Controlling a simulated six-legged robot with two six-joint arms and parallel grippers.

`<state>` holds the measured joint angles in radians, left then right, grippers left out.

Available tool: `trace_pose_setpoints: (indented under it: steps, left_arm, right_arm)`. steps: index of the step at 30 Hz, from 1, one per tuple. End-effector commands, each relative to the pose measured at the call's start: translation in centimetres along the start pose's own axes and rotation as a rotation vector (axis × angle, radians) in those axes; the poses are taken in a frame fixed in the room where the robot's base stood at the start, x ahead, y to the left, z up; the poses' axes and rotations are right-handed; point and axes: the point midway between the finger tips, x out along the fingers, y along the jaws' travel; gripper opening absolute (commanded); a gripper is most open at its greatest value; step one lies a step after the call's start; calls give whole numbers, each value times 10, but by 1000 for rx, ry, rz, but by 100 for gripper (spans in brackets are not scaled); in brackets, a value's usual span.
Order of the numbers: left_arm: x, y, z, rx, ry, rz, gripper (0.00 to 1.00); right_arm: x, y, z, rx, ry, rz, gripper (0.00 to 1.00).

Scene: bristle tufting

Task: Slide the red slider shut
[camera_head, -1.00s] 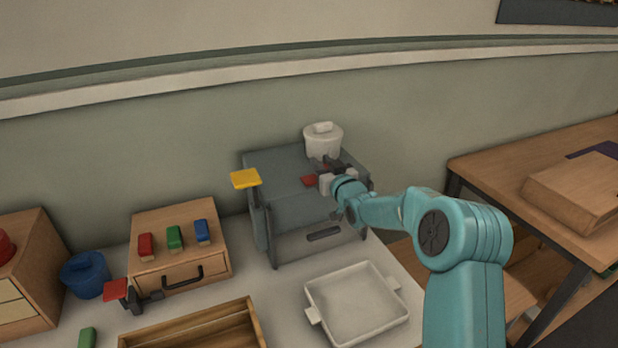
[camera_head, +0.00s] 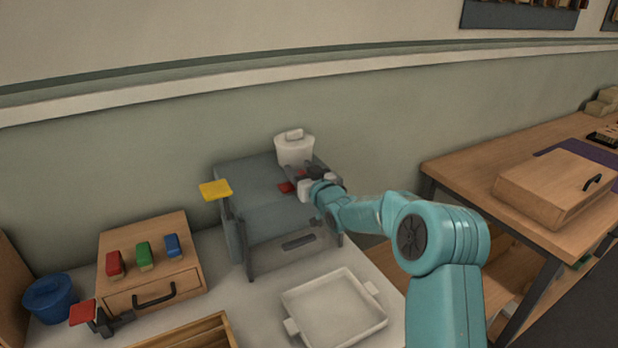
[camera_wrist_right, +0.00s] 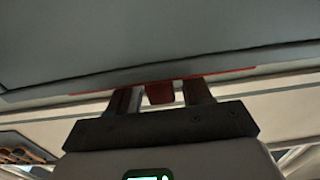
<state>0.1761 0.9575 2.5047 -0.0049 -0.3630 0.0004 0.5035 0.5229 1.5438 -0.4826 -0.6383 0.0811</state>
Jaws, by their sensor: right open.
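The red slider (camera_head: 286,187) shows as a small red piece at the top of the grey cabinet, beside my right gripper. My right gripper (camera_head: 305,181) is at the cabinet's top right front, below the white jar. In the right wrist view, a red block (camera_wrist_right: 160,93) hangs between the two fingers of the open gripper (camera_wrist_right: 161,97), under a grey panel with a thin red edge. I cannot tell whether a finger touches it. The gripper partly hides the slider in the head view.
The grey cabinet (camera_head: 273,222) carries a white lidded jar (camera_head: 294,151) and has a yellow plate (camera_head: 215,189) at its left. A white tray (camera_head: 335,308) lies in front. A wooden drawer box (camera_head: 150,226) with red, green and blue blocks stands left, near a blue pot (camera_head: 50,298).

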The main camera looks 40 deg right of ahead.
Motion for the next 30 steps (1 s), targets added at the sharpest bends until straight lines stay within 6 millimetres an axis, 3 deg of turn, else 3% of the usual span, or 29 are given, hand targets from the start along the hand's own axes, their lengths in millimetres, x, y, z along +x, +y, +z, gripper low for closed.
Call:
trace_pose_setpoints:
  steps: [5,12,18,24,30]
  left_arm:
    - [10,-4,0,0,0,0,43]
    - [26,-9,0,0,0,0,43]
    - [34,-12,-1,0,0,0,43]
    - [36,-13,-1,0,0,0,43]
    - [36,-13,-1,0,0,0,43]
  right_arm:
    - [-26,2,2,0,0,2,49]
    - [-92,3,3,-1,1,4,49]
    - [-136,3,2,-1,1,4,49]
    - [-158,3,1,0,1,3,49]
    - [-161,3,0,0,1,3,49]
